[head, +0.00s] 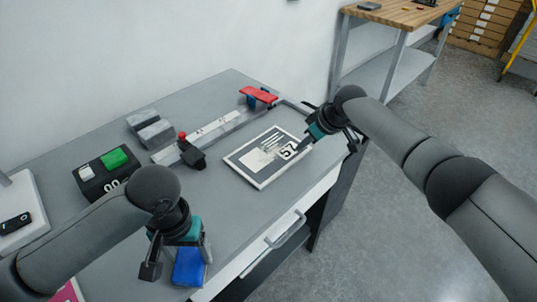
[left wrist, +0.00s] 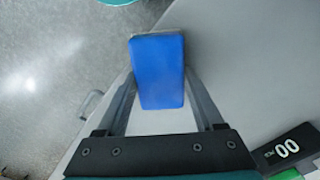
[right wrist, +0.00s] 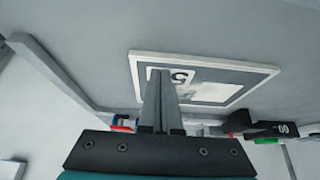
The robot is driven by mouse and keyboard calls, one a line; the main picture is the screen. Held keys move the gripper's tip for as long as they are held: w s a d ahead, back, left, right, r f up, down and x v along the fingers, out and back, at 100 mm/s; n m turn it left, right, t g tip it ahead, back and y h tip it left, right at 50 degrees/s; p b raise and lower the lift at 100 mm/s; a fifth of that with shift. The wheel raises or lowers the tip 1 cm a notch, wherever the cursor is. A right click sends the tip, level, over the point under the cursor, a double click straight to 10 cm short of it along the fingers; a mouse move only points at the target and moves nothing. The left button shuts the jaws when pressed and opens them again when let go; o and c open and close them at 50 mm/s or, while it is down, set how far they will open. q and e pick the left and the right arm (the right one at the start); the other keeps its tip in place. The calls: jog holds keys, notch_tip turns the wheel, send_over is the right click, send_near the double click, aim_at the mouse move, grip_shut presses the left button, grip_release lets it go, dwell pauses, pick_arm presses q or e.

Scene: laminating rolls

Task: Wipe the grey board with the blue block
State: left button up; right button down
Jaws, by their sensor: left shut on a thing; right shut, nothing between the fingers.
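The blue block (head: 188,268) is held between the fingers of my left gripper (head: 182,258), near the front edge of the table. The left wrist view shows the block (left wrist: 158,75) gripped from both sides. The grey board (head: 246,172), with a white frame, white lines and a number 57, lies flat on the table, right of the block and apart from it. My right gripper (head: 301,148) is shut and empty, its tips at the board's right end by the number. In the right wrist view the fingers cover part of the board (right wrist: 225,75); I cannot tell whether they touch it.
Behind the board lies a long rail trimmer (head: 215,130) with a red-topped end (head: 258,95). A black device with a green button (head: 105,170) and a grey block (head: 150,128) stand at left. A drawer handle (head: 287,229) sticks out in front. Table between block and board is clear.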

pick_arm(q)
jog(key=shift+f, duration=0.2)
pick_arm(e)
jog(key=shift+f, duration=0.2)
